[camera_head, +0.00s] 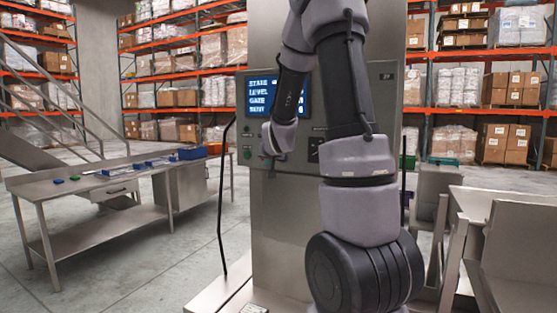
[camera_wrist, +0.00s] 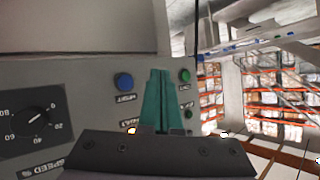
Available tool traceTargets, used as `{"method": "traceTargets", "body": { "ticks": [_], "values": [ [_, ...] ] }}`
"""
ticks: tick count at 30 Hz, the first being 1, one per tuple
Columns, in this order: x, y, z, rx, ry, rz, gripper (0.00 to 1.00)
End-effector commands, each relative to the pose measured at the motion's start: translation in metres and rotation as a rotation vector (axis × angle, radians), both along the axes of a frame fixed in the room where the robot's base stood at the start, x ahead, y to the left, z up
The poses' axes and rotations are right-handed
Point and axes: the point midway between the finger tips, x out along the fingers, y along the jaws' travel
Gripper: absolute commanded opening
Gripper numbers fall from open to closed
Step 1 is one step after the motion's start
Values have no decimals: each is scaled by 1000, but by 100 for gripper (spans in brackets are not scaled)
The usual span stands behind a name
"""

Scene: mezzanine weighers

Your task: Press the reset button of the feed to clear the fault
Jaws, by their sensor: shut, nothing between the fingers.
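The grey control panel (camera_head: 382,80) of the feed machine stands in the middle of the head view, partly hidden by my arm. In the wrist view the panel appears turned over, with a blue button (camera_wrist: 125,81) beside a small upside-down label that seems to read RESET. My gripper (camera_wrist: 158,73) has its teal fingers closed together and empty, just right of the blue button in the picture. Whether the tips touch the panel cannot be told. In the head view my wrist is close before the panel and hides the blue button.
Green buttons (camera_wrist: 185,75) sit right of my fingers; a black speed dial (camera_wrist: 35,118) lies at left. A small amber light (camera_wrist: 132,130) shows below the blue button. A blue screen (camera_head: 258,96) is on the panel.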

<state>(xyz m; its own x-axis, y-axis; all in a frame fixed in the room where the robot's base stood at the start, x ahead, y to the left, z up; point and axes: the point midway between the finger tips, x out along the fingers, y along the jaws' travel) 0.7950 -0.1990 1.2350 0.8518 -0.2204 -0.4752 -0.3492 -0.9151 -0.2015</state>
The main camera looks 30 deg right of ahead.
Motion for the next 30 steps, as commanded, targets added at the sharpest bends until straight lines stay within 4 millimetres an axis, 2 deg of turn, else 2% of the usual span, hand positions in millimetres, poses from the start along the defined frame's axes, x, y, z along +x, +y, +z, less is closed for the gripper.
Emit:
{"method": "traceTargets", "body": {
  "ticks": [8, 21, 30],
  "values": [
    [3, -4, 0, 0, 0, 0, 0],
    [38, -50, 0, 1, 1, -2, 0],
    [53, -68, 0, 1, 1, 0, 0]
  ]
}}
